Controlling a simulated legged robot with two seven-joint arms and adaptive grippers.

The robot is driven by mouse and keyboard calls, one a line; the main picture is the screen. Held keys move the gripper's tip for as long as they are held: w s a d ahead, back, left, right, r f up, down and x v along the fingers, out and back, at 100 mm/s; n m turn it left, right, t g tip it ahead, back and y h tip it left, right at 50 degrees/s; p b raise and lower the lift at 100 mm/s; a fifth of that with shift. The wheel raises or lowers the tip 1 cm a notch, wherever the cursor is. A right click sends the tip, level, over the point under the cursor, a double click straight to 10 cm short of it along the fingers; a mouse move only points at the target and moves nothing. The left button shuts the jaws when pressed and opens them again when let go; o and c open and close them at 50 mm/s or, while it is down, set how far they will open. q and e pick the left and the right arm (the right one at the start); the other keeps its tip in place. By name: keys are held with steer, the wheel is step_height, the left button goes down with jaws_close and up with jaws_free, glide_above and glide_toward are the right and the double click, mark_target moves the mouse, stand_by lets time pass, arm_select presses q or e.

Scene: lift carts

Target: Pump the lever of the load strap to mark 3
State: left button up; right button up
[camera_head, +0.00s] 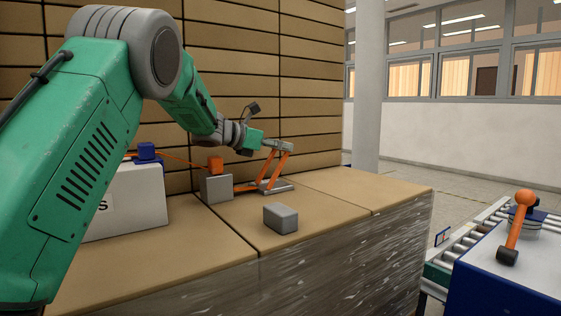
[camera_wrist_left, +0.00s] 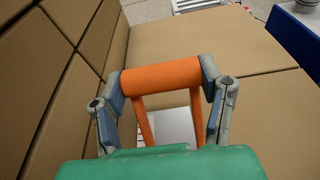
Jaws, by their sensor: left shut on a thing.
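The load strap's orange lever (camera_head: 276,170) stands tilted up from a grey base plate (camera_head: 275,187) on the cardboard-topped load. An orange strap (camera_head: 180,161) runs left from it behind a grey block. My left gripper (camera_head: 277,146) is at the top of the lever. In the left wrist view the orange lever handle (camera_wrist_left: 161,75) lies crosswise between the two fingers of my left gripper (camera_wrist_left: 160,80), which is shut on it. Part of the base plate (camera_wrist_left: 173,127) shows below the handle. No mark 3 can be read. My right gripper is not in view.
A grey block (camera_head: 216,188) with an orange top and a small grey box (camera_head: 280,218) stand on the load. A white box (camera_head: 125,203) is at left. Stacked cartons (camera_head: 270,60) rise behind. A roller conveyor (camera_head: 470,235) and blue-sided table with an orange lever (camera_head: 516,225) are at right.

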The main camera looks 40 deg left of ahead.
arm_select(q)
steer(key=shift+s+a+r, duration=0.25)
steer(key=shift+s+r, duration=0.05)
steer(key=shift+s, duration=0.1)
steer(key=shift+c, duration=0.2)
steer(key=o, duration=1.6)
steer(key=shift+o, duration=0.6)
steer(key=shift+s, duration=0.15)
steer(key=shift+a+f, duration=0.1)
steer(key=shift+f, duration=0.05)
steer(key=v, duration=1.2)
